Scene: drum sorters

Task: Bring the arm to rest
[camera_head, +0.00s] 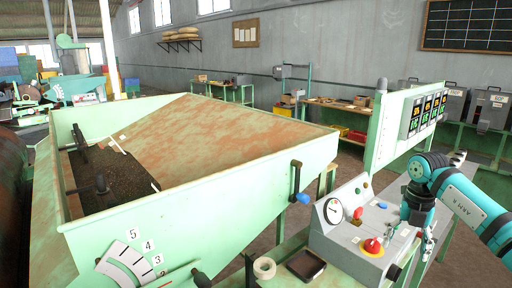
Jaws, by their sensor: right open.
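My right arm, teal and black, comes in from the right edge and bends down beside the grey control box (350,240). My right gripper (427,246) hangs at the right end of the box, small and partly hidden by the arm. It appears open, with nothing visible held in it. Whether it touches the box or bench cannot be told. The box carries a round gauge (333,211), a red knob (357,214), a red button on yellow (373,246) and small blue buttons. My left gripper is not in view.
A large pale green hopper (200,215) with dark grain fills the left, with a blue-tipped lever (301,198) on its side. A green panel with several displays (411,118) stands behind my arm. A tape roll (264,267) and dark tray (306,264) lie in front.

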